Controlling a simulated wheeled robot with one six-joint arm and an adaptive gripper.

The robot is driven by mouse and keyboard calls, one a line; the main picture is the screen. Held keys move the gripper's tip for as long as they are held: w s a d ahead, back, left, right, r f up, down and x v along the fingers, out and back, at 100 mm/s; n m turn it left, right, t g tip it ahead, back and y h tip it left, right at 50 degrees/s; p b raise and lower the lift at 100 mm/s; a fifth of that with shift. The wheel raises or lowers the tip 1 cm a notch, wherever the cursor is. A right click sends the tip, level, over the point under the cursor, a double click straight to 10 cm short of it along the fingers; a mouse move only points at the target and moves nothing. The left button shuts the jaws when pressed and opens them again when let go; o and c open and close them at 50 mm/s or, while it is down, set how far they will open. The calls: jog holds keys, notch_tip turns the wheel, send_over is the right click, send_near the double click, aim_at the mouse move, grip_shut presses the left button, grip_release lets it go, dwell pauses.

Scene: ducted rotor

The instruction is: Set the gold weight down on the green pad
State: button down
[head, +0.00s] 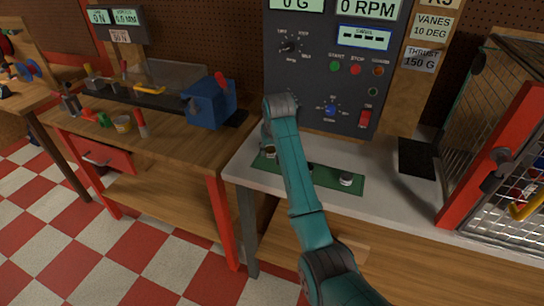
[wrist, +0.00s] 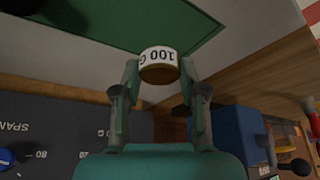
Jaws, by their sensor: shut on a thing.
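My gripper (wrist: 158,75) is shut on the gold weight (wrist: 158,74), which has a white band reading "100 G" and a brownish gold end face. The green pad (wrist: 110,22) lies behind the weight in the wrist view, and the weight overlaps the pad's edge there. In the head view the green pad (head: 326,181) lies on the light bench top, partly hidden by my arm. My gripper (head: 268,143) is at the pad's left end there, mostly hidden behind my wrist. I cannot tell whether the weight touches the pad.
A small silver weight (head: 346,179) stands on the right part of the pad. The grey control panel (head: 330,70) rises behind the bench. A red-framed mesh cage (head: 490,160) stands at right, with a black mat (head: 416,158) beside it. A blue vise (head: 208,103) sits on the left bench.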

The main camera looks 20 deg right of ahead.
aim_at(271, 156)
jog(key=shift+f, duration=1.6)
jog(key=shift+f, duration=0.1)
jog(key=c, duration=0.6)
grip_release()
jog(key=shift+c, duration=0.2)
jog(key=v, duration=1.2)
